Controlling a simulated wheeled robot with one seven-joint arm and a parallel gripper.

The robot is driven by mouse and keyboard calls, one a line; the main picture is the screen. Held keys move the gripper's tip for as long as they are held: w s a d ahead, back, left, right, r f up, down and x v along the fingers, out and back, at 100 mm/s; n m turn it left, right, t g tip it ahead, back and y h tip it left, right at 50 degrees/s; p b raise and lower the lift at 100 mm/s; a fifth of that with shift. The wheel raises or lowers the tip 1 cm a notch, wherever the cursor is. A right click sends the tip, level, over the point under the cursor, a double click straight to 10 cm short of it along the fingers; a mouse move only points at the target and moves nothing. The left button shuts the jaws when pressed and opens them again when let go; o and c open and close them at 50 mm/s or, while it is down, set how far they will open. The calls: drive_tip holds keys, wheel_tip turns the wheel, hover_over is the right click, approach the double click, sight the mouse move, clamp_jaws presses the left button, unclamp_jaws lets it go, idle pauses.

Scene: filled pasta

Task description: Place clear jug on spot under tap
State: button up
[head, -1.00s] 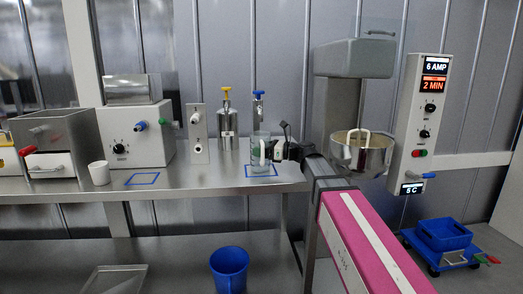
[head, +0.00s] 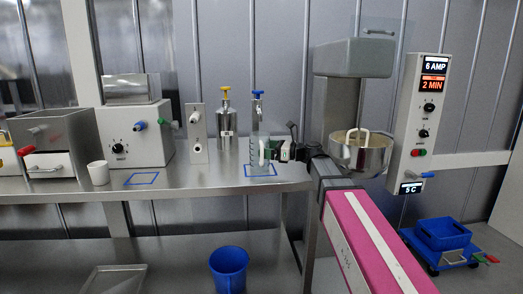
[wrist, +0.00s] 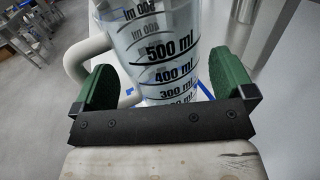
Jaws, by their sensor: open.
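The clear jug (head: 256,154) stands upright on the steel bench, within the blue outlined spot (head: 262,176) under the tap with the blue lever (head: 258,96). In the wrist view the jug (wrist: 172,58) shows black millilitre marks, and its white handle (wrist: 74,62) is on the left. My gripper (head: 275,150) is at the jug's right side in the head view. In the wrist view my gripper (wrist: 166,88) is open, with one green finger on each side of the jug. The left finger overlaps the handle; contact is unclear. The jug's base is partly hidden.
A steel canister with a yellow top (head: 226,122) stands left of the jug. A mixer with a bowl (head: 358,156) is close on the right. A second blue outline (head: 142,179) and a white cup (head: 98,172) are further left on the bench.

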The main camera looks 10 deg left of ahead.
drive_tip(key=d, duration=0.6)
drive_tip(key=s+d, duration=0.1)
drive_tip(key=d, duration=0.2)
drive_tip(key=shift+d, duration=0.1)
